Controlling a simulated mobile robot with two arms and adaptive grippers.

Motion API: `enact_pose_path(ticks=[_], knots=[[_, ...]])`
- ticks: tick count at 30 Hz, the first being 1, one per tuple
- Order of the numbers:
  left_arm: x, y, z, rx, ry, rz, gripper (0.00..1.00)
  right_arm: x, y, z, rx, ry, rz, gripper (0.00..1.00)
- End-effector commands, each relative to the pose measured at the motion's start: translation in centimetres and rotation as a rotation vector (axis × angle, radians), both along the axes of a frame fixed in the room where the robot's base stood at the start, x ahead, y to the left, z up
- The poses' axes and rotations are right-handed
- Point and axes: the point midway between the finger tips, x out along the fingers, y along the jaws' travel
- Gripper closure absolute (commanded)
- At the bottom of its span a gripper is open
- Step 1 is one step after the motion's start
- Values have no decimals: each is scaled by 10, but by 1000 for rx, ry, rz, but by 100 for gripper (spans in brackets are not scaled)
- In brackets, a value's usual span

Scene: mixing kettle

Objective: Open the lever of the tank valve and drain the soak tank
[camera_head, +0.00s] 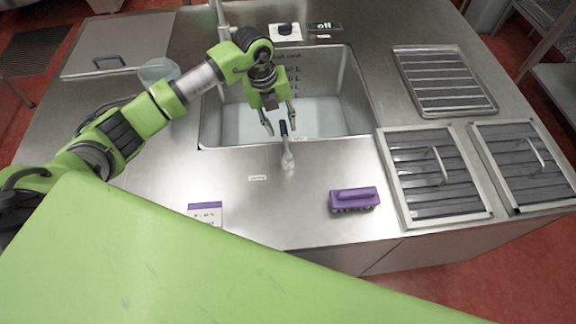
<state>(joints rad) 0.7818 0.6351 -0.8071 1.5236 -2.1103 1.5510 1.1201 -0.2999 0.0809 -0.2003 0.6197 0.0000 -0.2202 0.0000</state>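The soak tank (352,92) is a steel basin sunk in the counter, with pale liquid (240,122) in it and level marks on its back wall. The valve lever (284,130) has a dark blue handle on a light metal stem (288,158) at the tank's front edge. It points up and toward the back. My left gripper (275,120) hangs over the tank, fingers downward and open, with the lever's handle close to or between its fingertips; contact cannot be told. My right gripper is out of view.
A purple brush (354,199) lies on the counter front, right of the valve. Slatted filter panels with handles (433,172) lie at right. A purple-topped card (205,213) stands at front left. A clear bowl (158,71) sits behind my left arm. A control knob (285,30) and "off" display are at the back.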

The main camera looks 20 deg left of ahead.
Motion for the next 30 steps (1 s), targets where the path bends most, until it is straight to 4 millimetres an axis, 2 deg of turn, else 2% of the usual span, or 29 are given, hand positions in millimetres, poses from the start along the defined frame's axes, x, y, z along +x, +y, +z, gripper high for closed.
enact_pose_path(ticks=[7, 22, 30], knots=[[0, 1, 9, 1, -2, 1, 66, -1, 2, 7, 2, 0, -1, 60], [-6, 12, 67, 1, -2, 3, 66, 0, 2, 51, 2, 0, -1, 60], [-7, 13, 68, 0, 0, 3, 66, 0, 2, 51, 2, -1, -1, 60]])
